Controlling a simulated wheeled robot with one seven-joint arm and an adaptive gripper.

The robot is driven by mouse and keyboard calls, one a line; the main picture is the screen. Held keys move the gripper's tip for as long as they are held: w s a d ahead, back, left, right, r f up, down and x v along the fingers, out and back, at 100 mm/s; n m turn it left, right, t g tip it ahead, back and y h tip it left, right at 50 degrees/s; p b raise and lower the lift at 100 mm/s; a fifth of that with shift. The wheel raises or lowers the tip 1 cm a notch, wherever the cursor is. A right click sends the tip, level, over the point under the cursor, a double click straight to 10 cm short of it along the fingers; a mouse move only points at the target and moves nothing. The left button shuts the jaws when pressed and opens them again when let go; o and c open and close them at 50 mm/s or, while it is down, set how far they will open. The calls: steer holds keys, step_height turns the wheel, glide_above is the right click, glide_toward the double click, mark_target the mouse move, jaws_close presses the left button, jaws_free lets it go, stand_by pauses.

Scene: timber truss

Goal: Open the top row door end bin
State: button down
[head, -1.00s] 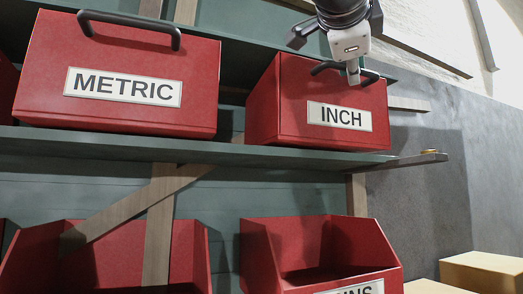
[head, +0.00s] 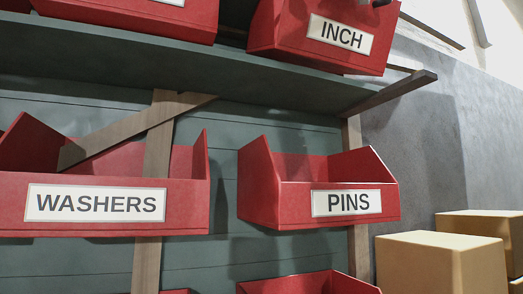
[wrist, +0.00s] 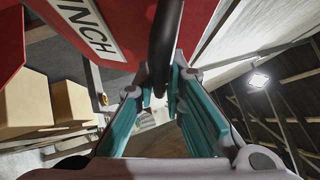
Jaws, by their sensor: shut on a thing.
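The red INCH bin (head: 290,30) sits at the right end of the upper shelf (head: 215,62), its top cut off in the head view. It also shows in the wrist view (wrist: 120,15) with part of its white label. Its dark bar handle (wrist: 163,45) runs down between the teal-padded fingers of my gripper (wrist: 158,95). My gripper is shut on this handle. In the head view only a fingertip of it shows at the top edge. The bin's lid edge is out of the head view, so I cannot tell whether it is open there.
Open red bins labelled WASHERS (head: 100,188) and PINS (head: 318,205) hang in the row below. A shelf bracket (head: 400,88) sticks out at the shelf's right end. Tan boxes (head: 415,260) stand at the lower right. A grey wall (head: 445,130) lies to the right.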

steer(key=shift+s+d+f+m+t+h+b, duration=0.15)
steer(key=shift+s+f+m+h+b, duration=0.2)
steer(key=shift+b, duration=0.6)
steer(key=shift+s+d+f+m+t+h+b, duration=0.15)
steer(key=shift+f+m+b, duration=0.3)
steer(key=shift+b, duration=0.45)
steer(key=shift+a, duration=0.1)
steer(key=c, duration=1.7)
jaws_free()
steer(key=shift+o, duration=0.2)
steer(key=shift+s, duration=0.1)
steer(key=v, duration=1.2)
